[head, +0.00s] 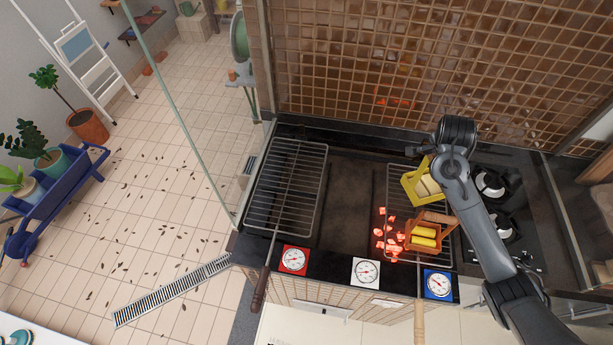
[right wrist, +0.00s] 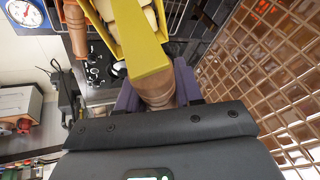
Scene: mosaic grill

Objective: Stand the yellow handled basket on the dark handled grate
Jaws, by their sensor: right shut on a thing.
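The yellow handled basket (head: 411,188) holds pale, rounded pieces and is at the back of the right grate (head: 400,176) in the head view. I cannot tell whether it touches the bars. My right gripper (head: 436,168) is shut on it. In the right wrist view, the purple fingers (right wrist: 158,90) close around its wooden grip, below the yellow frame (right wrist: 138,62). The dark handled grate (head: 290,170) lies at the left of the grill, its bars bare and its dark handle (head: 258,290) pointing to the front. My left gripper is not in view.
A brown basket (head: 432,218) with yellow pieces stands at the front of the right grate, which has a light wooden handle (head: 419,323). Red embers (head: 388,232) lie beside it. A dark gap separates the grates. A tiled wall (head: 430,70) rises behind; a glass panel (head: 180,110) stands left.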

